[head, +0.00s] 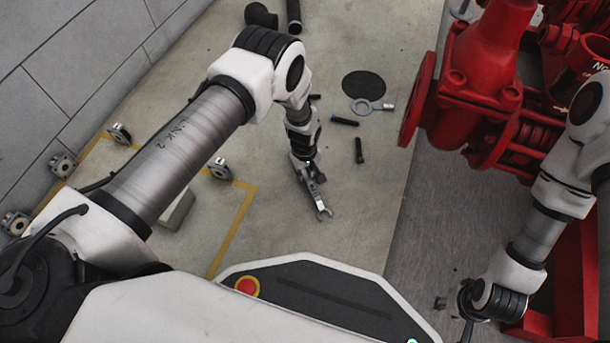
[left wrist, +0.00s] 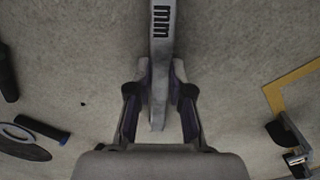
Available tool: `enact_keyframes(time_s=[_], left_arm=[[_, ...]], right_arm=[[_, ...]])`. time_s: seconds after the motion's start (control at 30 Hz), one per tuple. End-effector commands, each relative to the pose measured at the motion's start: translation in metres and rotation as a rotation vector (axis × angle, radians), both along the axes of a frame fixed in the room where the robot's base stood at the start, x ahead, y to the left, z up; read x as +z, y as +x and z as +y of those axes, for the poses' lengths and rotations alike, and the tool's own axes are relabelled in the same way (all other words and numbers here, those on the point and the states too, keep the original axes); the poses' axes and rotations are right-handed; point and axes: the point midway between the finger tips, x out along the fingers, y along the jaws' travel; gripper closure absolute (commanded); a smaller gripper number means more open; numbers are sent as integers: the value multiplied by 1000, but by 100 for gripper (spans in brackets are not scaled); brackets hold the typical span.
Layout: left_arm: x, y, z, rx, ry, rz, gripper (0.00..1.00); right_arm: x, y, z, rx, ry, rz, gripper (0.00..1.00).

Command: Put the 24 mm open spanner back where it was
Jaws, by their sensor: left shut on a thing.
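The grey open spanner (head: 317,199) is in the jaws of my left gripper (head: 309,174), its open end pointing down towards the front in the head view. In the left wrist view the spanner's shank (left wrist: 162,60), lettered "mm", runs up from between the two fingers of my left gripper (left wrist: 158,112). Its size number is not readable. I cannot tell whether it touches the floor. My right gripper (head: 466,303) is at the lower right, small and partly hidden by its wrist; its jaws are unclear.
Several metal fittings (head: 219,168) stand near yellow floor tape (head: 243,208) at left. A red pump (head: 482,60) stands at right. Floor around the spanner is clear.

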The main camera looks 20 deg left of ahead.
Motion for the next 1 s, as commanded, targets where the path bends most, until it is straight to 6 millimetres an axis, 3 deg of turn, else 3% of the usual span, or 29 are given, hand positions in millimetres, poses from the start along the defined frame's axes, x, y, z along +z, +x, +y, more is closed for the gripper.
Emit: enact_keyframes(time_s=[0.27, 0.3, 0.33, 0.37, 0.63, 0.73, 1.0], left_arm=[[-3, 0, 0, 0, 0, 0, 100], [-1, 0, 0, 0, 0, 0, 70], [-1, 0, 0, 0, 0, 0, 59], [-1, 0, 0, 0, 0, 0, 55], [0, 0, 0, 0, 0, 0, 55], [8, 0, 0, 0, 0, -1, 55], [76, 1, 0, 0, 1, -2, 55]], right_arm=[[-2, 1, 0, 1, 0, -4, 60], [-1, 1, 0, 1, 0, -4, 60], [-1, 1, 0, 1, 0, -4, 60], [-1, 1, 0, 1, 0, -4, 60], [0, 1, 0, 1, 0, -3, 60], [8, 0, 0, -1, 0, 0, 60], [55, -8, 1, -7, 4, 21, 60]])
